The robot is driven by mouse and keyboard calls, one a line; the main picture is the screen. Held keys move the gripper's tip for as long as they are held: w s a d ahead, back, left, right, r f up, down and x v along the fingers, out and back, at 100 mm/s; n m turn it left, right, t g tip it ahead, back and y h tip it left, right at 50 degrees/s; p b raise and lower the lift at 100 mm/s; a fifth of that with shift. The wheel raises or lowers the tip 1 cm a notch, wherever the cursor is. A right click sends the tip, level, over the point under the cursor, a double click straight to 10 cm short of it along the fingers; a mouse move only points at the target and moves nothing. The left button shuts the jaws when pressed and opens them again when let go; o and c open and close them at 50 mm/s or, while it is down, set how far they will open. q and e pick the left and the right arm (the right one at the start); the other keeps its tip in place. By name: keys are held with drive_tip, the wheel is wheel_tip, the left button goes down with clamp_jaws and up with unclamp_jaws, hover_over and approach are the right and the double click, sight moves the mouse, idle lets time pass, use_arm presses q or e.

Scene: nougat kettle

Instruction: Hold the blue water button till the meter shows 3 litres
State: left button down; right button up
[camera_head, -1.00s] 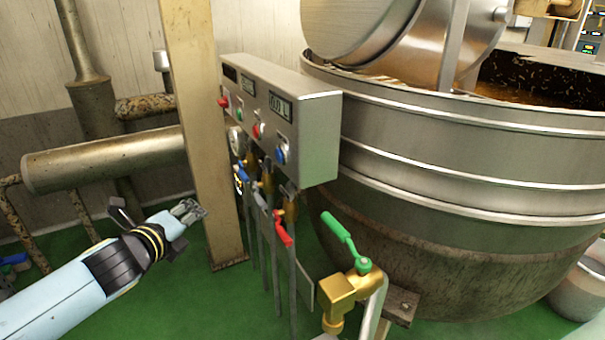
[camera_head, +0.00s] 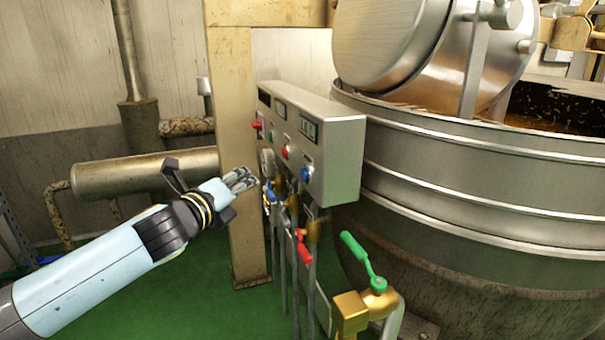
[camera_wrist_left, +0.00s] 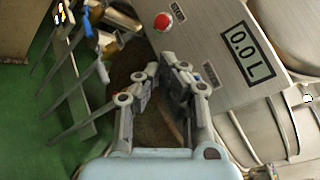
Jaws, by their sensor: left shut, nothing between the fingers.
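The blue button (camera_head: 306,173) sits on the front of the grey control box (camera_head: 333,110), below a small meter display (camera_head: 308,128). In the left wrist view the meter (camera_wrist_left: 244,54) reads 0.0 L. The blue button does not show there; my fingers seem to cover that part of the panel. My left gripper (camera_head: 248,180) is shut and empty. In the head view it appears left of the blue button, apart from it. In the left wrist view my left gripper (camera_wrist_left: 163,62) points at the panel's lower edge. My right gripper is not in view.
Red buttons (camera_head: 285,152) sit on the same panel. Valves with a blue handle (camera_head: 269,193) and red handle (camera_head: 303,248) hang below the box. A beige post (camera_head: 236,110) stands behind my gripper. The big steel kettle (camera_head: 470,180) fills the right.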

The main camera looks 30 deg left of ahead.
sight(304, 175)
use_arm(q)
drive_tip(key=w+d+p, duration=0.2)
drive_tip(key=w+d, duration=0.3)
drive_tip(key=w, duration=0.1)
drive_tip(key=shift+d+p, duration=0.15)
drive_tip(key=shift+p, duration=0.15)
drive_tip(key=shift+r, duration=0.1)
idle(1.2)
drive_tip(key=shift+w+d, duration=0.25)
drive_tip(key=shift+w, duration=0.1)
drive_tip(key=shift+w+d, duration=0.3)
drive_tip(key=shift+w, duration=0.1)
idle(3.0)
idle(1.0)
drive_tip(key=shift+s+a, duration=0.55)
drive_tip(key=shift+s, duration=0.2)
